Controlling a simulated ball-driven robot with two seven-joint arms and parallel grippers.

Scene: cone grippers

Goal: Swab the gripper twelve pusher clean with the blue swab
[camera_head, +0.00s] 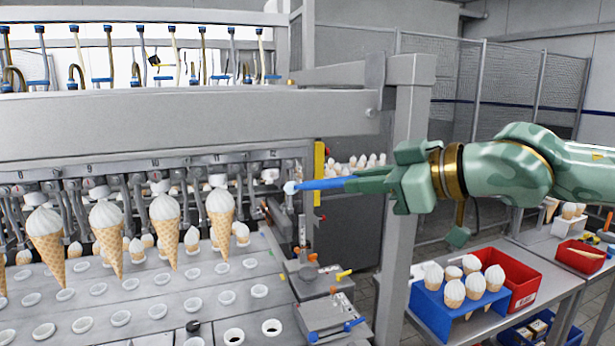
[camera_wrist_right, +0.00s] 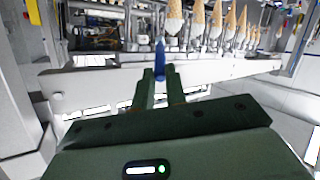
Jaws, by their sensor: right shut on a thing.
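My right gripper (camera_head: 352,184) comes in from the right and is shut on the blue swab (camera_head: 322,184). The swab points left, nearly level, with its pale tip (camera_head: 290,187) beside the right end of the gripper row, near the mark for gripper twelve (camera_head: 273,153). A white pusher (camera_head: 270,175) shows just left of the tip; I cannot tell whether they touch. In the right wrist view the blue swab (camera_wrist_right: 160,58) stands between the two fingers (camera_wrist_right: 160,92), its far end hard to make out. My left gripper is not in view.
Several filled cones (camera_head: 220,207) hang in the row to the left over a plate with holes (camera_head: 150,310). A grey post (camera_head: 405,130) stands behind my gripper. A blue cone holder (camera_head: 440,312) and a red bin (camera_head: 520,275) stand on the right table.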

